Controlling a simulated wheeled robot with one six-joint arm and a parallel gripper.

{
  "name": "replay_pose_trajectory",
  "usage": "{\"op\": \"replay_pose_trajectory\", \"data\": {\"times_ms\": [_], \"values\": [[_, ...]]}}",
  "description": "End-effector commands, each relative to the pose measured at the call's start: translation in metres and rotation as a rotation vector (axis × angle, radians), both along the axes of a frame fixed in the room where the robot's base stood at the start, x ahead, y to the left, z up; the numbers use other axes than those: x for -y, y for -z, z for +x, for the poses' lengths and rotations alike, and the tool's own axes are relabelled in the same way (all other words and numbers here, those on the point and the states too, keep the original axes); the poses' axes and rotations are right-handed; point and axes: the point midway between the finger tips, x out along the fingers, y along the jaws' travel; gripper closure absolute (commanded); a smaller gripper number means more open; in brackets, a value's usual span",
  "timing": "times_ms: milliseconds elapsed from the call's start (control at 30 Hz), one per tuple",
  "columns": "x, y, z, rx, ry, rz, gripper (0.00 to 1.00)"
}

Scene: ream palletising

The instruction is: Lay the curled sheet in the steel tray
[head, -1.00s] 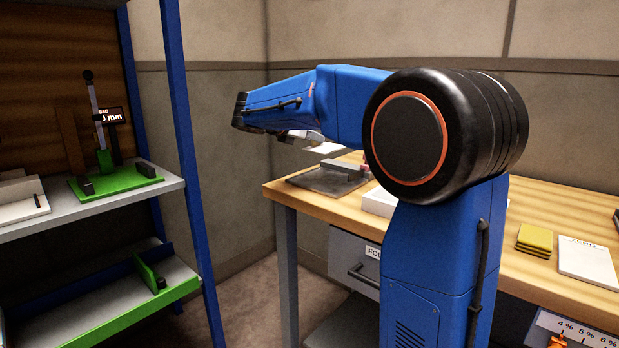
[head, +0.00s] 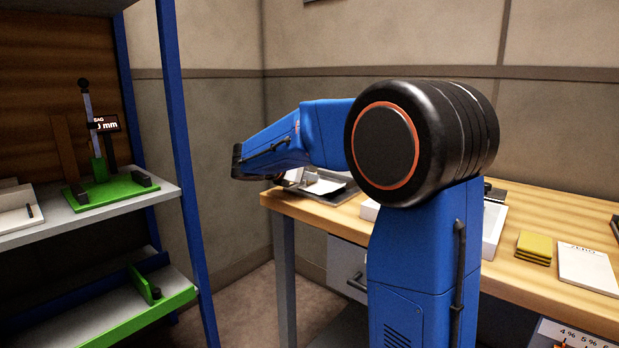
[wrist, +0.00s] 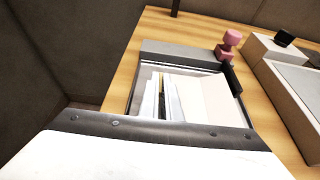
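The steel tray (wrist: 180,50) lies on the wooden table in the wrist view, with a dark upright block on its right side. Its dark rim also shows past my arm in the head view (head: 347,194). The pale curled sheet (wrist: 208,95) shows over the tray's right part. Its white face also shows in the head view (head: 323,187). My gripper (wrist: 162,97) is over the tray, left of the sheet, with pale narrow parts close together. Its body hides the near part of the tray; whether it grips the sheet is unclear.
A pink knobbed object (wrist: 230,42) stands beyond the tray's far right corner. A pale box (wrist: 284,58) stands to the right. Yellow pads (head: 534,247) and a notepad (head: 586,270) lie farther along the table. A blue-framed shelf (head: 185,150) stands at left.

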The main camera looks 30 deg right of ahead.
Motion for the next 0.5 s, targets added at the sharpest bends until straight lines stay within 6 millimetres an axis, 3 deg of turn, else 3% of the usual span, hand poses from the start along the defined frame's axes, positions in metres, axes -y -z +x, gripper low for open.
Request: {"op": "replay_pose_trajectory", "data": {"times_ms": [300,333,400,500], "values": [[0.0,0.0024,-0.0001,0.0,0.0,0.0,1.0],[0.0,0.0019,0.0,0.0,0.0,0.0,0.89],[0.0,0.0018,-0.0001,0.0,0.0,0.0,0.77],[0.0,0.0018,-0.0001,0.0,0.0,0.0,0.77]]}}
